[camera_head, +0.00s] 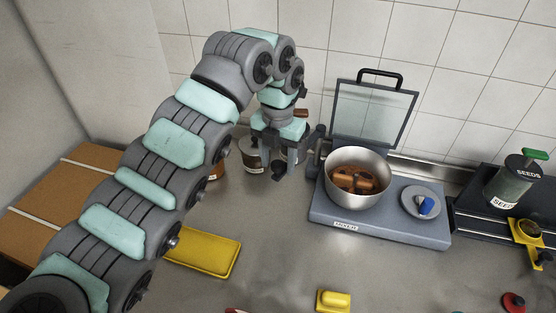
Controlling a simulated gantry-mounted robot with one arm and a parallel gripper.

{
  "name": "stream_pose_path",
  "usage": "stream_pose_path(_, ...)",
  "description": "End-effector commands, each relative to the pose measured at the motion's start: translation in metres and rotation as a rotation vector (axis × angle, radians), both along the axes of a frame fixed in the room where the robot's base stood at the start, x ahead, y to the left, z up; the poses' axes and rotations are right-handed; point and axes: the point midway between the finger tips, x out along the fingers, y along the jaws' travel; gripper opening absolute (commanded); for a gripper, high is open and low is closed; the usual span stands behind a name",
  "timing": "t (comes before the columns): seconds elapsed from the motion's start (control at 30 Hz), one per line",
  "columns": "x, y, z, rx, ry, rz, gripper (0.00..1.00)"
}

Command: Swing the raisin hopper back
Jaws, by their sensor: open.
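My gripper (283,160) is open and points down at the back, left of the steel bowl and in front of labelled jars. No label reading raisins can be made out. A jar (249,153) with a dark lid and white label stands just left of my gripper; another is partly hidden behind it. A green hopper (512,183) labelled SEEDS stands at the right over a dark rail with a yellow part (525,231) in front. I cannot tell which thing is the raisin hopper; it may be hidden by my arm.
A steel bowl (357,194) with brown contents sits on a grey base (383,232) with a blue-knobbed dial. A clear framed lid (374,112) stands raised behind it. A yellow tray (205,253) and a yellow block (334,300) lie in front. The front centre counter is mostly clear.

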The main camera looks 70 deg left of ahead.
Motion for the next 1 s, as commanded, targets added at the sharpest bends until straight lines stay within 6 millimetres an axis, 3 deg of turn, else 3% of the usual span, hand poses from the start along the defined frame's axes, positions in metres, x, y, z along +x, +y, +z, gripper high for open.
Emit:
stream_pose_path(0.33, 0.0, 0.0, 0.013, 0.001, 0.001, 0.001, 0.51)
stream_pose_path(0.8, 0.0, 0.0, 0.088, 0.0, 0.0, 0.0, 0.51)
stream_pose_path(1.0, 0.0, 0.0, 0.108, 0.0, 0.0, 0.0, 0.51)
